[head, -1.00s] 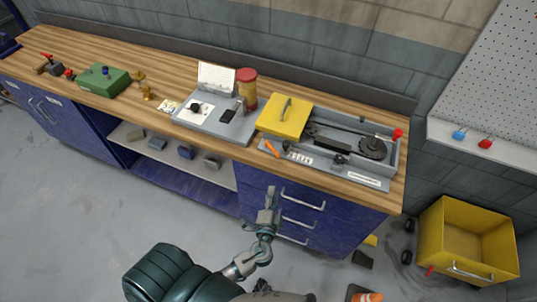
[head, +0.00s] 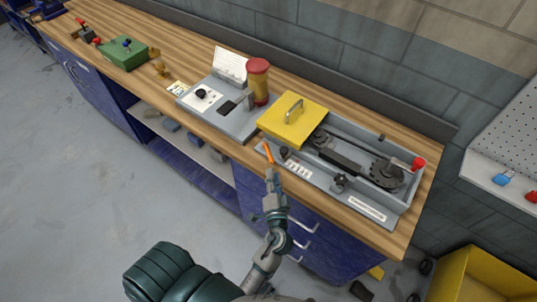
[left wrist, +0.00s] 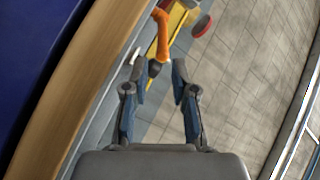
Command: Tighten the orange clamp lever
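The orange clamp lever (head: 268,153) is a short bar at the front left of the grey machine tray (head: 330,190), just in front of the yellow cover (head: 292,119). My left gripper (head: 270,178) is just in front of the lever, over the bench's front edge. In the left wrist view the lever (left wrist: 163,38) shows beyond the fingertips, with its dark end between them in the picture. My left gripper (left wrist: 158,78) is open and empty there. Whether a finger touches the lever cannot be told. My right gripper is not in view.
The tray holds a dark gear (head: 387,173), a belt and a red knob (head: 418,163). Left of it are a red-topped cylinder (head: 258,82) and a grey panel (head: 232,122). A green box (head: 123,52) stands farther left. Drawer handles (head: 304,223) stick out below.

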